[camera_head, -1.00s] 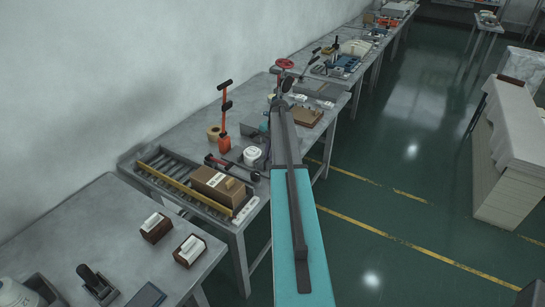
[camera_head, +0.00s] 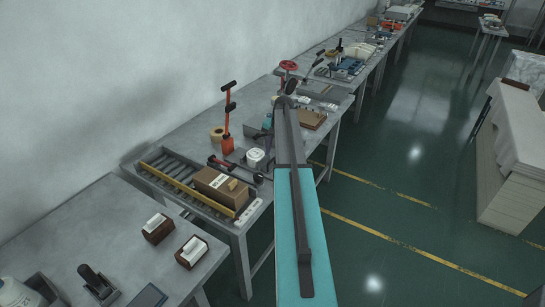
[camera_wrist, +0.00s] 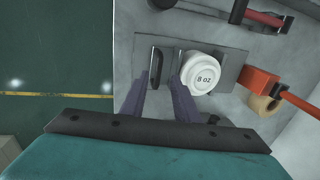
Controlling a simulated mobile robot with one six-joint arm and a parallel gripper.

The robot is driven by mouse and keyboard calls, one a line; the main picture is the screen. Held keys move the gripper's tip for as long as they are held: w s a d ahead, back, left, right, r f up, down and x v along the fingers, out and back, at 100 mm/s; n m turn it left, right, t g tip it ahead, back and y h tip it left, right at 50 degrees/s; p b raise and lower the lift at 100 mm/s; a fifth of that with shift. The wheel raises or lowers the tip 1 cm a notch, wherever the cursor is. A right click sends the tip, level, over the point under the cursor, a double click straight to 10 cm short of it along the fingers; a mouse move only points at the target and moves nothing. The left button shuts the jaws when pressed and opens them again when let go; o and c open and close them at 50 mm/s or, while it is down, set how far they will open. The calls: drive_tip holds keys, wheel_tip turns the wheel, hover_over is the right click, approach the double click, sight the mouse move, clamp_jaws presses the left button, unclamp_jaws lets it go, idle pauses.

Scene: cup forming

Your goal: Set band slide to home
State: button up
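In the wrist view my gripper (camera_wrist: 160,78) has two purple-grey fingers spread apart. A dark upright handle (camera_wrist: 154,66) on a grey plate (camera_wrist: 225,65) shows between and just beyond the fingertips; I cannot tell whether they touch it. The handle looks like the band slide's grip, but no label shows. Right beside it, a white round cup form (camera_wrist: 203,77) reads "8 oz". It also shows in the head view (camera_head: 256,158), next to my arm. The gripper is mostly hidden there.
A red block (camera_wrist: 260,84) and a tan tape roll (camera_wrist: 262,104) sit right of the plate. A roller tray (camera_head: 160,178) with a cardboard box (camera_head: 218,186) stands nearer on the bench. An orange-handled tool (camera_head: 227,120) stands behind.

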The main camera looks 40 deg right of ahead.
wheel_tip(320, 180, up, 11)
drive_tip(key=s+b, duration=0.2)
drive_tip(key=b, duration=0.1)
drive_tip(key=shift+d+r, duration=0.2)
drive_tip(key=shift+d, duration=0.05)
drive_tip(key=shift+s, duration=0.15)
idle(0.5)
